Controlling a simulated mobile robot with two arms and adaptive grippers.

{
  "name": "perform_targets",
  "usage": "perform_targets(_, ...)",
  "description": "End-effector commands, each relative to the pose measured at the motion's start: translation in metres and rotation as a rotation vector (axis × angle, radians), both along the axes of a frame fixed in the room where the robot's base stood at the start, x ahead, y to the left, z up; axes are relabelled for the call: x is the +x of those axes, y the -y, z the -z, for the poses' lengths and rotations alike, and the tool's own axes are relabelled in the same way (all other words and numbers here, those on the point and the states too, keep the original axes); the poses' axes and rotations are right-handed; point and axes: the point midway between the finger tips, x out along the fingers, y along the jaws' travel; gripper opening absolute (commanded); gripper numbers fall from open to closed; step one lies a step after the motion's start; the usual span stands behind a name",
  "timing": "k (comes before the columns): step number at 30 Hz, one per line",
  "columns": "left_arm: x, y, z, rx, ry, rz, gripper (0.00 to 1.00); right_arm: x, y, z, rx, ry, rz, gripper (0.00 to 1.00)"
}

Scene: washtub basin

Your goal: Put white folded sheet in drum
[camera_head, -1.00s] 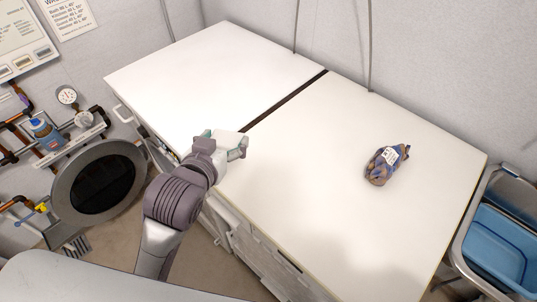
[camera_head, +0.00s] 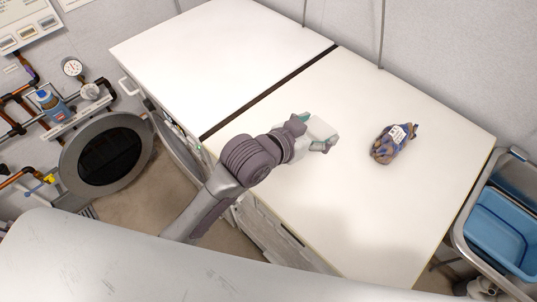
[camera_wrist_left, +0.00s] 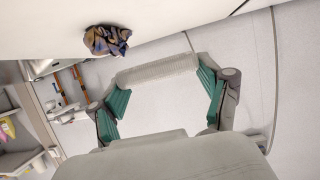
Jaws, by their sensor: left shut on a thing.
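My left gripper (camera_head: 318,133) is over the near white worktop in the head view. It is shut on the white folded sheet (camera_head: 321,128), which is a small pale bundle between the fingers. In the left wrist view the sheet (camera_wrist_left: 158,69) spans between the two green-padded fingers, with a ribbed edge. A round grey door with dark glass (camera_head: 107,157) stands open at the left, beside the front of the white cabinets. The drum's inside is hidden from both views. My right gripper is not in view.
A brown and blue patterned cloth bundle with a white label (camera_head: 393,145) lies on the worktop (camera_head: 300,190), right of my left gripper. A sink with a blue tub (camera_head: 497,232) is at the right.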

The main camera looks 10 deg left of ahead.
Motion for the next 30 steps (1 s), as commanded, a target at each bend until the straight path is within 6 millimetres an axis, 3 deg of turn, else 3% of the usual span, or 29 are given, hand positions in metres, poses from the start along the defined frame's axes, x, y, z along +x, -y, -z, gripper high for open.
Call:
perform_targets(9,-0.014,-0.067,0.041,0.01,-0.005,-0.003,0.63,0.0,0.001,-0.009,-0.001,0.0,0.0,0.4)
perform_targets(15,-0.02,-0.102,0.062,0.007,-0.003,-0.002,0.63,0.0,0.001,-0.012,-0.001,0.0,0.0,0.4)
perform_targets(20,-0.022,-0.111,0.069,0.002,-0.002,-0.002,0.63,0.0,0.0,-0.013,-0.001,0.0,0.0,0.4)
perform_targets(30,-0.022,-0.111,0.103,0.002,-0.001,-0.003,0.63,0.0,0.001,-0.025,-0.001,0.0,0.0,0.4)
